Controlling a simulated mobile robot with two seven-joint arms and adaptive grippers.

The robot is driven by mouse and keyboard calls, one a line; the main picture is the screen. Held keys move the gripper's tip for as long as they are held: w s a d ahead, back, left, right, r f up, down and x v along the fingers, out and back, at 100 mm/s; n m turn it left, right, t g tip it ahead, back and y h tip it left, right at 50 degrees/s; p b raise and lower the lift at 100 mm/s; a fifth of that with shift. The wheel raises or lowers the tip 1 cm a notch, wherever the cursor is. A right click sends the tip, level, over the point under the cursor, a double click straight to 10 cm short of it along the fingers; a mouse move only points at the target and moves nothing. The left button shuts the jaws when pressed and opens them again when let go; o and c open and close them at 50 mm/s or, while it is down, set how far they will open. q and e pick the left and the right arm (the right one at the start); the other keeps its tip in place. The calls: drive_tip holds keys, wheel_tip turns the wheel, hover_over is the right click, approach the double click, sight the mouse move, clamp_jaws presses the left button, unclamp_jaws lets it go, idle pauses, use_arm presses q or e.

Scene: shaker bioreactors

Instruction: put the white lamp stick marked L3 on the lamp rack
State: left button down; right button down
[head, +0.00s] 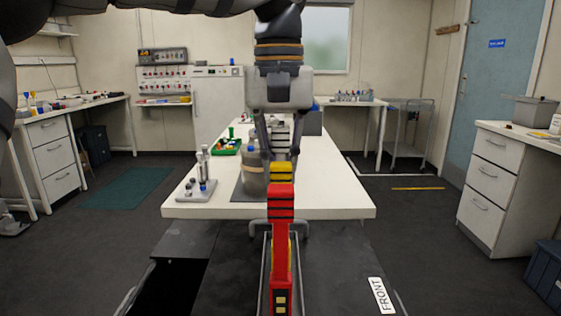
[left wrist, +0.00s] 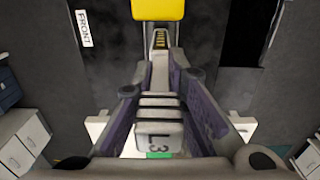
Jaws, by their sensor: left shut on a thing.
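My left gripper (head: 280,155) points down in the middle of the head view, shut on the white lamp stick marked L3. The white stick's black-banded top (head: 282,128) shows partly between the fingers, behind the yellow one. In the left wrist view the L3 block (left wrist: 159,138) sits between the two fingers, its shaft running away from the camera. A yellow stick (head: 281,172) and a red stick (head: 281,205) stand nearer me, in line with it. The narrow grey metal lamp rack (head: 265,280) is around the red stick's lower part; its slots are largely hidden.
A white table (head: 335,195) stands ahead, with a grey bottle (head: 254,175) beside the gripper, a small stand of tubes (head: 196,192) and a green tray (head: 226,147). A dark deck with a FRONT label (head: 381,295) lies nearest me.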

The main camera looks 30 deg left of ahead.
use_arm(q)
drive_tip(key=shift+f, duration=1.5)
idle(1.8)
drive_tip(key=c, duration=1.5)
unclamp_jaws()
drive_tip(key=shift+c, duration=0.2)
